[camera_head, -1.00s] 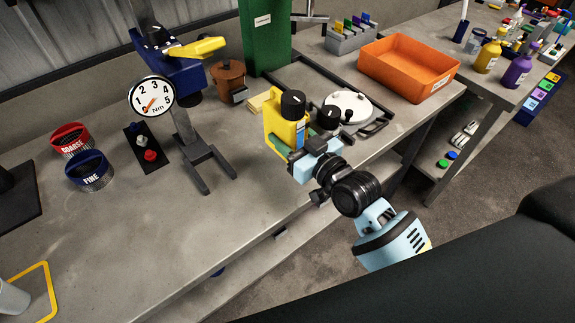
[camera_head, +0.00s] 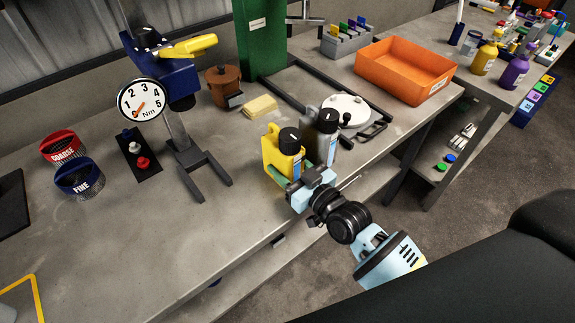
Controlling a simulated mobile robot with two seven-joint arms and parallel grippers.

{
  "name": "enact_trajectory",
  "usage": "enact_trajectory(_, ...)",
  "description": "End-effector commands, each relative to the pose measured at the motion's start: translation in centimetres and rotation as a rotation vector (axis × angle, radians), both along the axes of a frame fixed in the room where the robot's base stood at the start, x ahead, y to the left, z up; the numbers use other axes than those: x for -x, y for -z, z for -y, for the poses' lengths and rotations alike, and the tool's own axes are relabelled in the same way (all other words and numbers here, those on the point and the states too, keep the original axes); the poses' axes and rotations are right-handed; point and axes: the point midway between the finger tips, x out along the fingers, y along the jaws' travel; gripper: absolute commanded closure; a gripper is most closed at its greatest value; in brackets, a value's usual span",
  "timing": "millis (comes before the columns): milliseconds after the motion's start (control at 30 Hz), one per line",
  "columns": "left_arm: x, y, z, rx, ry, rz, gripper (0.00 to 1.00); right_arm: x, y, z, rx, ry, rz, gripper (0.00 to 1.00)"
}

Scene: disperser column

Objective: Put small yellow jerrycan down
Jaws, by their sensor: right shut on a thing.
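The small yellow jerrycan (camera_head: 272,155) with a black cap stands out near the front edge of the grey workbench (camera_head: 130,245). My right gripper (camera_head: 292,186) is shut on it, holding it low from the front right. The jerrycan looks upright. I cannot tell whether its base touches the bench, as the gripper hides its lower part. A grey jerrycan (camera_head: 328,135) with a dark cap stands just right of the yellow one. My left gripper is not in view.
A round white lid-like plate (camera_head: 346,108) in a dark frame lies behind the grey jerrycan. A yellow sponge-like block (camera_head: 260,106), a brown pot (camera_head: 222,88) and a dark forked stand (camera_head: 197,160) are to the left. An orange tray (camera_head: 405,72) stands at back right.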

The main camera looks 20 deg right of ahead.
Motion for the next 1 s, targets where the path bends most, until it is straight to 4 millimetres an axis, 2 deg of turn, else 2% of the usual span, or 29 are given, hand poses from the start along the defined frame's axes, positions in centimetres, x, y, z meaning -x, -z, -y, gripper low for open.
enact_trajectory(267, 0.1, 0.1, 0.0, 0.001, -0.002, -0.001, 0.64, 0.0, 0.1, 0.0, -0.001, 0.001, 0.005, 1.00)
enact_trajectory(300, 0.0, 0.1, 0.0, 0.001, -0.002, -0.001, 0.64, 0.0, 0.3, 0.0, 0.000, 0.000, 0.000, 0.45)
enact_trajectory(433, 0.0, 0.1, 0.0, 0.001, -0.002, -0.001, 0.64, 0.0, 0.3, 0.0, 0.001, 0.000, 0.000, 0.28)
enact_trajectory(800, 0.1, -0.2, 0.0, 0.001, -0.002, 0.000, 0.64, 0.0, -0.3, 0.0, -0.001, 0.000, 0.002, 0.27)
enact_trajectory(1000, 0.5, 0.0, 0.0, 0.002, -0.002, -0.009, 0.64, 2.5, 0.1, 1.0, 0.002, 0.000, -0.002, 0.27)
